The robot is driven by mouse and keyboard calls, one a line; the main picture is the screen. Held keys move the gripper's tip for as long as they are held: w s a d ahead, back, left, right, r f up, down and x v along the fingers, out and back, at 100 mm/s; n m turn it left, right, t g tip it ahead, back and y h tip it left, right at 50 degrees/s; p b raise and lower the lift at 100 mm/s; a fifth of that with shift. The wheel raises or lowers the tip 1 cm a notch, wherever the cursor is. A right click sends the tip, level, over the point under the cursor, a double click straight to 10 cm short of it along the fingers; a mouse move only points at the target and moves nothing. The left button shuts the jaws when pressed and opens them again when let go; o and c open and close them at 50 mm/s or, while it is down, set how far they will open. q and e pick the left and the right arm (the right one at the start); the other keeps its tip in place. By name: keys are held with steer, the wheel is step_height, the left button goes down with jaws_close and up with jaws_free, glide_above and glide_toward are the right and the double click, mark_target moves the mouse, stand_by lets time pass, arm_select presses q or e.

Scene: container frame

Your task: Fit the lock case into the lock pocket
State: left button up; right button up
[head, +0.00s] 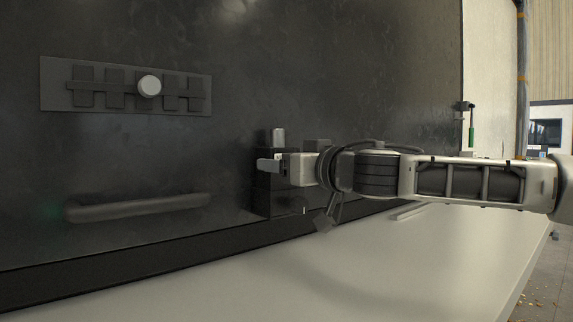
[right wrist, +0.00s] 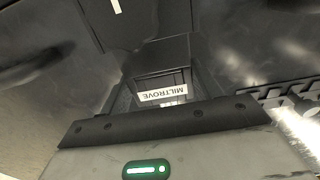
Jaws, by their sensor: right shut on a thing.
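My right gripper (head: 270,166) reaches in from the right in the head view, at the front of a dark boxy housing on the dark panel. In the right wrist view, its jaws (right wrist: 160,72) are shut on a dark block with a white "MILTROVE" label (right wrist: 163,95), which I take as the lock case. The dark housing (head: 262,198) looks like the lock pocket; the gripper hides much of it. I cannot tell whether the case is inside the pocket or in front of it. My left gripper is in neither view.
A bar handle (head: 138,207) sticks out of the panel (head: 150,155) at lower left. Above it is a slotted plate (head: 52,84) with a round white knob (head: 150,85). A pale shelf (head: 300,270) below is mostly clear. A grey cylinder (head: 278,137) stands just above the gripper.

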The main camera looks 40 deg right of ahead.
mark_target(286, 187)
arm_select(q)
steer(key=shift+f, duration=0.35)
arm_select(e)
steer(key=shift+f, duration=0.1)
arm_select(q)
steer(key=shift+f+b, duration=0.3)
steer(key=shift+b, duration=0.15)
arm_select(e)
steer(key=shift+f, duration=0.3)
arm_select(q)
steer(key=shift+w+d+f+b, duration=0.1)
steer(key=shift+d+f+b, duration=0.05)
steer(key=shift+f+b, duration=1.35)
arm_select(e)
steer(key=shift+f, duration=1.6)
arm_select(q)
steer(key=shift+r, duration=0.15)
arm_select(e)
steer(key=shift+s+a+f, duration=0.1)
steer(key=shift+r+p, duration=0.5)
steer(key=shift+p, duration=0.1)
steer(key=shift+r+p, duration=0.35)
steer(key=shift+r, duration=0.1)
steer(key=shift+r+p, duration=2.55)
steer(key=shift+r, duration=0.65)
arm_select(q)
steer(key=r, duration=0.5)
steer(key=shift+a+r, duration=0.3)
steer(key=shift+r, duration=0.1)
